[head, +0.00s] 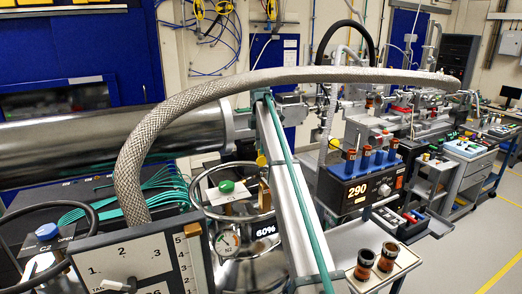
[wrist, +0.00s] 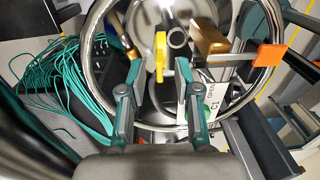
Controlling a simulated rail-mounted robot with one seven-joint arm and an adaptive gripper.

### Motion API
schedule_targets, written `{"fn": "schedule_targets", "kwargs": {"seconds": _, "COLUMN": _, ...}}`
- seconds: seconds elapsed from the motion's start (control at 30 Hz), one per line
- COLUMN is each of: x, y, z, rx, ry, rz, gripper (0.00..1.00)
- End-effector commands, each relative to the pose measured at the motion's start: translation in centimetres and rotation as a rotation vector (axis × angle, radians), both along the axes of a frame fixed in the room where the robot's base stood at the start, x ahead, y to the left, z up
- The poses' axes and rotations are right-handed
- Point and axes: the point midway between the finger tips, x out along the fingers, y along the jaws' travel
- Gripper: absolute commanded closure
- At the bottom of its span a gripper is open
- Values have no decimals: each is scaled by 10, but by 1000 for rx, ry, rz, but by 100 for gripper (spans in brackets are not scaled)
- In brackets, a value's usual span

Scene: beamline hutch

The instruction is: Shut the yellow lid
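A small yellow piece (wrist: 160,62), the only yellow part over the vessel in the wrist view, stands above the round steel vessel (wrist: 101,24). Its narrow shape looks like an edge or handle, and I cannot tell whether it is a whole lid or how far open it is. My gripper (wrist: 155,72) has its two teal-and-grey fingers apart, one on each side of the yellow piece's lower end, with gaps visible. In the head view a small yellow part (head: 261,159) shows at the back of the steel vessel (head: 254,268). I cannot make out my fingertips there.
A brass block (wrist: 208,36) and an orange-ended bar (wrist: 270,57) lie right of the yellow piece. Teal cables (wrist: 52,80) spread at left. In the head view, a braided hose (head: 185,103) arches over the vessel, and a box reading 290 (head: 357,190) stands at right.

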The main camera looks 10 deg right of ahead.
Motion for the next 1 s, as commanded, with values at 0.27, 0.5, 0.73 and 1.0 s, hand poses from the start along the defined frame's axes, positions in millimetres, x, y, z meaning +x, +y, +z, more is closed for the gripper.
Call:
{"fn": "schedule_targets", "kwargs": {"seconds": 0.27, "x": -1, "y": 0, "z": -16, "rx": 0, "ry": -1, "rz": 0, "gripper": 68}}
{"fn": "schedule_targets", "kwargs": {"seconds": 0.5, "x": -1, "y": 0, "z": -16, "rx": 0, "ry": -1, "rz": 0, "gripper": 79}}
{"fn": "schedule_targets", "kwargs": {"seconds": 0.73, "x": -1, "y": 0, "z": -16, "rx": 0, "ry": -1, "rz": 0, "gripper": 100}}
{"fn": "schedule_targets", "kwargs": {"seconds": 1.0, "x": -1, "y": 0, "z": -16, "rx": 0, "ry": -1, "rz": 0, "gripper": 100}}
